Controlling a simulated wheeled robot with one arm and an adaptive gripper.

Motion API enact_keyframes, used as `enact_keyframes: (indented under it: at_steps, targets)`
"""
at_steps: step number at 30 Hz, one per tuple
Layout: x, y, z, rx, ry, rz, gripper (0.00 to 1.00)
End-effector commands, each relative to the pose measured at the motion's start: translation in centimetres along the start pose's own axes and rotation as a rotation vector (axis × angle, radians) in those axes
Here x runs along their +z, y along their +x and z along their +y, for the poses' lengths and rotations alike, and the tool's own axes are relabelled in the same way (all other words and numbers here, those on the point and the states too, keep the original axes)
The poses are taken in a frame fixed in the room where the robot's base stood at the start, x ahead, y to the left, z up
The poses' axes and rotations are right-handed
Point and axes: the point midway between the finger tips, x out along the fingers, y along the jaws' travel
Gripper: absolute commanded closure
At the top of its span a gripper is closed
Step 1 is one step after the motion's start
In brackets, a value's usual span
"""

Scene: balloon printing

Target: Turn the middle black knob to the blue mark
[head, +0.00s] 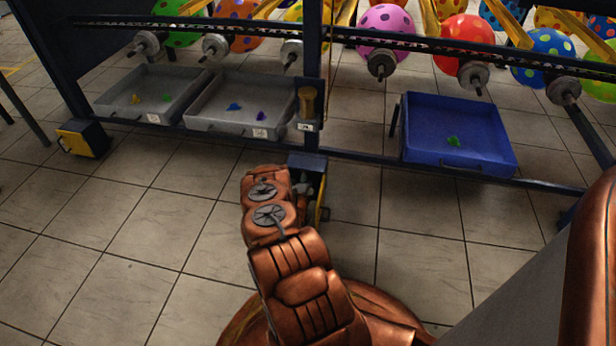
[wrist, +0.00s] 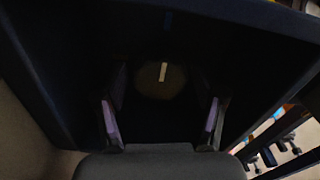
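In the wrist view a round, dim olive-brown knob (wrist: 150,76) is on a dark panel (wrist: 70,60). A pale pointer line (wrist: 163,72) on it stands nearly upright. A faint bluish mark (wrist: 168,20) shows on the panel above it; the light is too poor to be sure. My gripper (wrist: 162,108) is open, with one finger to each side below the knob and nothing between them. Whether the fingers touch the knob cannot be told. In the head view my arm reaches a dark blue and yellow box (head: 316,165); the knob and fingers are not made out there.
Grey trays (head: 120,111) and (head: 205,124) and a blue tray (head: 480,160) hold small coloured pieces. A dark blue frame (head: 370,157) carries rollers (head: 381,64) with balloons (head: 385,20) behind. A yellow-fronted box (head: 82,140) stands at left. The tiled floor (head: 120,230) is clear.

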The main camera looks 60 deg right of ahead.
Motion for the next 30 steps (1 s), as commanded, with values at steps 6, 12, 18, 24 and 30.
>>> enact_keyframes:
  at_steps: [6,12,18,24,30]
  targets:
    - [0.1,0.0,0.0,-0.001,0.0,-0.001,0.26]
    - [0.1,-0.4,-0.1,-0.001,0.0,-0.001,0.26]
    - [0.1,-2.6,0.1,0.005,-0.002,-0.004,0.26]
    - [0.2,-5.9,0.2,0.005,-0.003,-0.005,0.26]
    - [0.2,-9.3,0.1,0.004,-0.002,-0.005,0.26]
